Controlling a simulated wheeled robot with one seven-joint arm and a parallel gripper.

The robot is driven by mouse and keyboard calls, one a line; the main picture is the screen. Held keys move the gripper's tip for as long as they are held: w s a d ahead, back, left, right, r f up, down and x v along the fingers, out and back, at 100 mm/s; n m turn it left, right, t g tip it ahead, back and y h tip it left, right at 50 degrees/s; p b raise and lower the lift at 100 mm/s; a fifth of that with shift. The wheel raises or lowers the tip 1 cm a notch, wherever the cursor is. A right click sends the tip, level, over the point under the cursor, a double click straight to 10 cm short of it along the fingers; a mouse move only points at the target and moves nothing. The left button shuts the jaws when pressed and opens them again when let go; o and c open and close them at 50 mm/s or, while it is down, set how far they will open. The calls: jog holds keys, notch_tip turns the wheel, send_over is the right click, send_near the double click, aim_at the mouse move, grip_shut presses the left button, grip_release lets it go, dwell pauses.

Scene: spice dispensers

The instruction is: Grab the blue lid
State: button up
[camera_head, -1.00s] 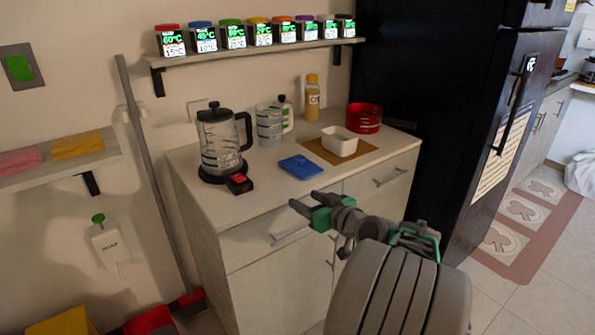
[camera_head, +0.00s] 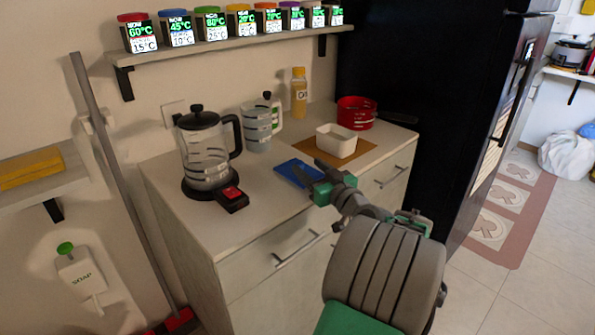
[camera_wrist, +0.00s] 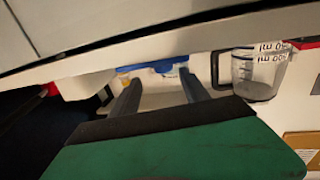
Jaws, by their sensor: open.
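A flat blue rectangular thing (camera_head: 288,168) lies on the counter; I cannot tell if it is a lid or a folded cloth. It also shows in the wrist view (camera_wrist: 165,66), beyond and between my fingertips. A jar with a blue lid (camera_head: 173,13) stands second from the left on the wall shelf. My gripper (camera_head: 311,170) is open and empty near the counter's front edge. In the head view its fingertips overlap the right side of the flat blue thing; contact cannot be seen. Both fingers are spread in the wrist view (camera_wrist: 160,82).
A glass kettle (camera_head: 205,150) stands left on the counter (camera_head: 240,215). A white bowl (camera_head: 336,142), red pot (camera_head: 356,112), measuring cup (camera_head: 256,127) and yellow bottle (camera_head: 299,93) stand behind. Several jars line the shelf (camera_head: 230,45). A black fridge (camera_head: 425,90) is at right.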

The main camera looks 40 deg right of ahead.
aim_at(302, 165)
jog(key=w, duration=0.5)
jog(key=shift+f, duration=0.2)
jog(key=shift+s, duration=0.1)
grip_shut()
